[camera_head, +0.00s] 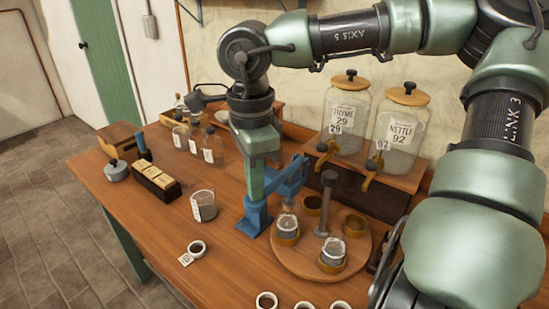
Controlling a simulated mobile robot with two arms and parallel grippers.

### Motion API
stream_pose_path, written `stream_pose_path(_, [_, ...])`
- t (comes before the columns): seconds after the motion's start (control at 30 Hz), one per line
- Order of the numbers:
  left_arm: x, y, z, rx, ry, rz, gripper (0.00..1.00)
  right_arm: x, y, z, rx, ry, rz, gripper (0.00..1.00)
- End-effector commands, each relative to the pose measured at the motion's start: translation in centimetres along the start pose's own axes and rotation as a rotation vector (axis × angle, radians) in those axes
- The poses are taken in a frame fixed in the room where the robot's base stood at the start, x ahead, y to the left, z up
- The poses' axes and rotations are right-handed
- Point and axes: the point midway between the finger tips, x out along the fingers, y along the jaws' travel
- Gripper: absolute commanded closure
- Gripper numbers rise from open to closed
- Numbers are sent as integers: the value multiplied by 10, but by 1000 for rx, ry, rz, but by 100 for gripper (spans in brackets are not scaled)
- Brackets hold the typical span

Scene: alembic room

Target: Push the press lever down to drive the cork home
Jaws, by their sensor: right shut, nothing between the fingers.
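The blue press (253,219) stands on the wooden table, left of a round wooden turntable. A blue arm of the press (287,184) shows to the right of my gripper. My right gripper (255,192) points down at the press, shut and empty, and covers part of it. I cannot tell whether the fingers touch the lever. The cork, and any bottle under the press, cannot be made out. My left gripper is not in view.
The turntable (298,263) holds filled glasses in rings around a post. Two large labelled jars (346,112) (399,130) stand on a wooden stand behind. A glass beaker (203,205) and several small bottles (212,146) stand left. The table's front left (150,225) is clear.

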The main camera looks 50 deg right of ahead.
Motion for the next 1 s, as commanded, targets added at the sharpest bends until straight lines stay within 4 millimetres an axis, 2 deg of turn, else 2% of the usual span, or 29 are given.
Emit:
stream_pose_path(0.6, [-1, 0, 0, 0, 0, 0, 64, 0, 1, -1, 0, 3, 4, 100])
stream_pose_path(1.0, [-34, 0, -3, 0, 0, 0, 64, -46, 0, 0, 0, 1, 1, 100])
